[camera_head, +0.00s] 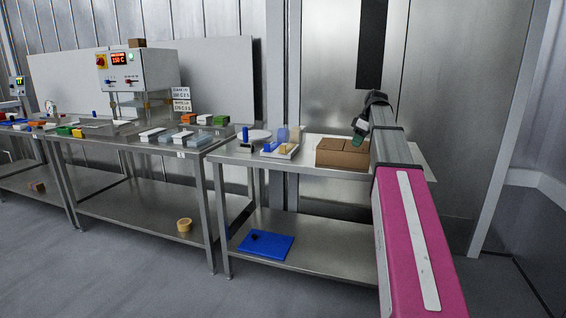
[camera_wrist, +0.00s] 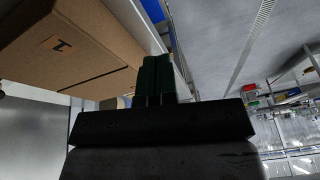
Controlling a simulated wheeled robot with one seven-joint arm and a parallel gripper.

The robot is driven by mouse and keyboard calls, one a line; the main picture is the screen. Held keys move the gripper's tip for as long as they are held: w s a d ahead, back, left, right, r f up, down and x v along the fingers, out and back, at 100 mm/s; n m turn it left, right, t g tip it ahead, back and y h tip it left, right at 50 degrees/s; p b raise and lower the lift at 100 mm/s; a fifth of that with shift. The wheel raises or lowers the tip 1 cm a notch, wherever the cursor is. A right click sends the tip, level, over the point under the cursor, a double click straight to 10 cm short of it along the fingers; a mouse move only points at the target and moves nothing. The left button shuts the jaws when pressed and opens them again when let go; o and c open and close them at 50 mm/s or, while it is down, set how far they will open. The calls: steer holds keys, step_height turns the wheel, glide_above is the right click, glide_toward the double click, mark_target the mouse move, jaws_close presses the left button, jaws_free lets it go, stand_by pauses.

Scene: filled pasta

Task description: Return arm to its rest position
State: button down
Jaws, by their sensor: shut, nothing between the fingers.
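My arm, in pink and grey, reaches out over the right end of the right steel table in the head view. My gripper (camera_head: 358,132) is at its far end, just above and beside the brown cardboard box (camera_head: 342,153). In the wrist view my gripper (camera_wrist: 156,62) shows dark green fingers close together, shut, with nothing between them. The cardboard box (camera_wrist: 75,50) fills the upper left of that view, close to the fingers. I cannot tell whether they touch.
The right table (camera_head: 228,153) also bears a white tray (camera_head: 282,153) with small blue and yellow items, left of the box. A blue mat (camera_head: 265,245) lies on its lower shelf. A left table holds a white machine (camera_head: 140,70) and several small blocks. Grey floor in front is clear.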

steer(key=s+a+f+m, duration=0.2)
steer(key=s+f, duration=0.1)
steer(key=f, duration=0.5)
steer(key=s+a+f+m+h, duration=0.1)
steer(key=s+a+f+m, duration=0.15)
steer(key=f, duration=0.55)
steer(key=s+a+f+m, duration=0.15)
steer(key=s+f, duration=0.25)
steer(key=f, duration=0.4)
steer(key=s+a+f+m+h, duration=0.1)
steer(key=s+a+f+m, duration=0.1)
steer(key=s+f, duration=0.7)
steer(key=s+a+f+m+g+h, duration=0.1)
steer(key=s+f+m, duration=0.3)
steer(key=s+f, duration=0.5)
steer(key=shift+a+f+h, duration=0.3)
steer(key=shift+a+f, duration=0.45)
steer(key=shift+a, duration=0.1)
